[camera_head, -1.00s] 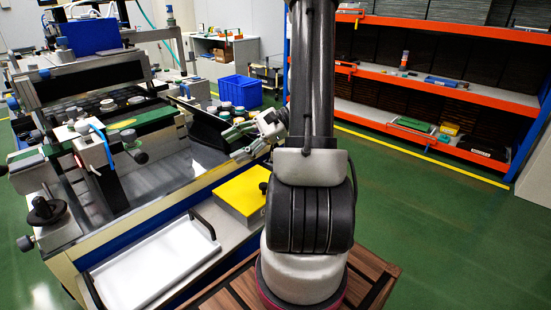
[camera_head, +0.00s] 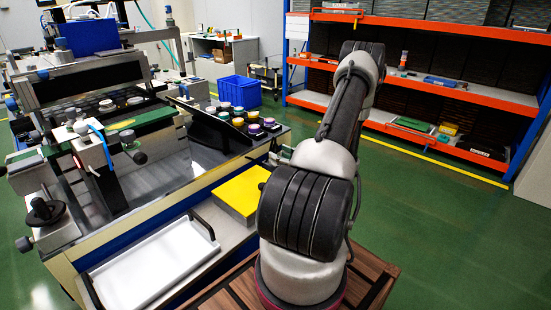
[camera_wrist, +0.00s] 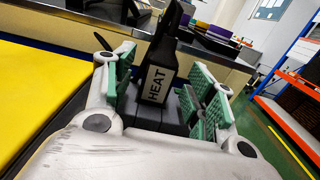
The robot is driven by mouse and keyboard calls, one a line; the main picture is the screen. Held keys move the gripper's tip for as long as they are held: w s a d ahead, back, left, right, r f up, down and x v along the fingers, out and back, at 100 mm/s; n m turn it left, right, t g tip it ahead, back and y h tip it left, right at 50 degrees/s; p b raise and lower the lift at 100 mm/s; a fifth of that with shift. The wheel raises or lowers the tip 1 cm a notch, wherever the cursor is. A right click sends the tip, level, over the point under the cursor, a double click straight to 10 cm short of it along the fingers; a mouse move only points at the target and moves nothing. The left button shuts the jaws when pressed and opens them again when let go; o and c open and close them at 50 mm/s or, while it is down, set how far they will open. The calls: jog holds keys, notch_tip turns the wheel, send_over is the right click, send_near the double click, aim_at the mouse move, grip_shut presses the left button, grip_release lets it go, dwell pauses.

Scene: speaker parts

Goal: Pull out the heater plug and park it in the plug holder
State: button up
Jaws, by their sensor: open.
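The heater plug (camera_wrist: 167,48) is a black, upright piece with a white "HEAT" label (camera_wrist: 156,85), in the middle of the wrist view. My gripper (camera_wrist: 163,74) is open, its green-padded fingers on either side of the plug, with a gap visible at the right. The plug's lower end meets a dark block (camera_wrist: 172,117); my gripper body hides part of it, so I cannot tell how the plug is seated. In the head view my gripper is mostly hidden behind my arm. I cannot make out the plug holder.
A yellow block (camera_head: 241,194) lies at the bench front, also large at left in the wrist view (camera_wrist: 35,95). A white tray (camera_head: 150,262) lies to its left. Several round coloured parts (camera_head: 238,121) sit on the bench behind. Orange shelving (camera_head: 440,85) stands at the right.

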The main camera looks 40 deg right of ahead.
jog(key=shift+w+a, duration=0.1)
jog(key=shift+w, duration=1.25)
jog(key=c, duration=1.1)
notch_tip(320, 180, up, 10)
jog(key=shift+r, duration=0.1)
jog(key=shift+r, duration=2.65)
